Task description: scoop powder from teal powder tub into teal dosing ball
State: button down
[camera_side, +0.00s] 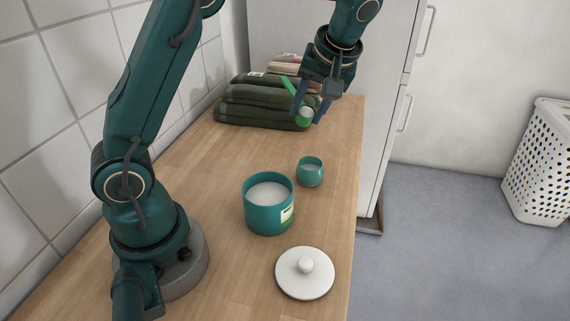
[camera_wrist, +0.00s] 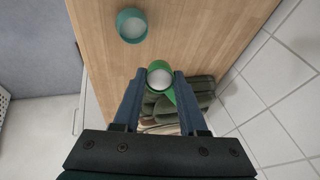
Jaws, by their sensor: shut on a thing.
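The teal powder tub (camera_side: 258,219) stands open on the wooden counter, holding white powder. The smaller teal dosing ball (camera_side: 311,177) stands behind it and to its right, with pale white content visible inside; it also shows in the wrist view (camera_wrist: 121,27). My gripper (camera_side: 309,112) is raised at the far part of the counter, in front of the folded towels. It is shut on a green scoop (camera_side: 303,122), whose bowl holds white powder. In the wrist view the scoop (camera_wrist: 151,68) sits between the fingertips (camera_wrist: 158,80).
A white lid with a knob (camera_side: 305,275) lies on the counter near the front. Folded green towels (camera_side: 250,107) are stacked at the back. A tiled wall (camera_side: 40,110) borders the left, a white cabinet (camera_side: 290,28) the back. A white basket (camera_side: 540,165) stands on the floor.

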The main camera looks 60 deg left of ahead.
jog(key=shift+w+a+m, duration=0.3)
jog(key=shift+w+a, duration=0.45)
jog(key=f+y, duration=0.2)
jog(key=d+f+y, duration=0.1)
jog(key=f+y, duration=0.5)
jog(key=shift+s+d+t, duration=0.15)
jog(key=shift+d+t, duration=0.15)
jog(key=shift+t, duration=0.1)
jog(key=shift+f+y, duration=0.15)
jog(key=shift+y, duration=1.25)
